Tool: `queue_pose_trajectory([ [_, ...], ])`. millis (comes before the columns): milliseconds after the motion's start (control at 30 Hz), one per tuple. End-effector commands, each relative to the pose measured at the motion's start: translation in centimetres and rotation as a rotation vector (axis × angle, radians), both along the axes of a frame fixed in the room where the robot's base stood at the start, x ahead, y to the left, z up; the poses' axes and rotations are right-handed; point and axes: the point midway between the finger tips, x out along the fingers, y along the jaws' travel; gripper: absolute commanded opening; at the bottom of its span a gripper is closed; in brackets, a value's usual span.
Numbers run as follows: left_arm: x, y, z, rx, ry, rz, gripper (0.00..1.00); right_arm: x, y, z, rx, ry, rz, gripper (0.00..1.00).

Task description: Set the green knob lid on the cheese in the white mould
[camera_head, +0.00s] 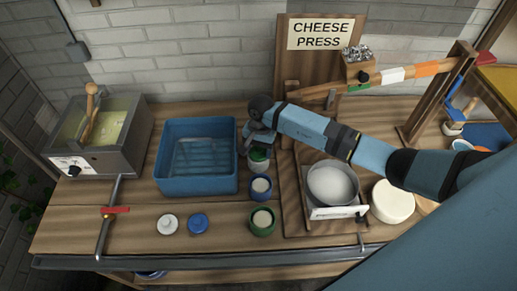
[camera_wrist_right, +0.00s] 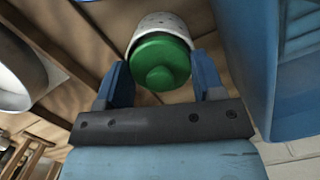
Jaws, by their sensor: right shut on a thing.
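The green knob lid (camera_wrist_right: 163,56) is between the two fingers of my right gripper (camera_wrist_right: 160,66), which is shut on it. In the wrist view the lid covers the mouth of the white mould (camera_wrist_right: 158,22), and only the mould's side shows. In the head view the lid (camera_head: 258,154) shows under my right gripper (camera_head: 257,146), at the top of the white mould (camera_head: 258,168). I cannot tell whether the lid rests on the cheese or hangs just above it. The cheese in this mould is hidden. My left gripper is not in view.
A blue mould (camera_head: 261,186) and a green mould (camera_head: 262,222) stand in front, filled and uncovered. A white lid (camera_head: 168,224) and a blue lid (camera_head: 197,223) lie at front left. A blue tub (camera_head: 195,186) is close left; the press pot (camera_head: 331,184) stands right.

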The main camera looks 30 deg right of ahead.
Motion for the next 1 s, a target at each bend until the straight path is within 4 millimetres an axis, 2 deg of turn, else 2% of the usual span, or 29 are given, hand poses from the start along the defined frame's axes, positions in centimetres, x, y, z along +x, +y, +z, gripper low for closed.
queue_pose_trajectory([
  [200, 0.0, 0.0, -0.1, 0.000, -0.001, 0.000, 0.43, 0.0, 0.0, -0.1, 0.000, 0.000, 0.000, 0.40],
  [233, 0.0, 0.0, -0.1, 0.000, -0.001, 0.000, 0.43, 0.0, 0.0, -0.1, 0.000, 0.000, 0.000, 0.67],
  [333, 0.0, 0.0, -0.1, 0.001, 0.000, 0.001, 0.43, 0.0, 0.0, -0.1, 0.000, 0.000, 0.000, 0.90],
  [367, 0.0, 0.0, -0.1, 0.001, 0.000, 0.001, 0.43, 0.0, 0.0, -0.1, 0.000, 0.000, 0.000, 0.92],
  [633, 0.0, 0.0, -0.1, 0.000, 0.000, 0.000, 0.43, 0.0, 0.0, -0.1, 0.000, 0.000, 0.000, 0.92],
  [733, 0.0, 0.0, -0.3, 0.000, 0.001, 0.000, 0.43, 0.2, -0.1, 0.6, 0.000, -0.003, 0.000, 0.92],
  [867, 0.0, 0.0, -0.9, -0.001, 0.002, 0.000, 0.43, 0.4, -0.4, 2.5, -0.001, -0.004, 0.001, 0.92],
  [1000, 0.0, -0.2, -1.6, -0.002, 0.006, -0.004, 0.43, 0.7, -0.8, 5.7, -0.002, -0.007, 0.002, 0.92],
])
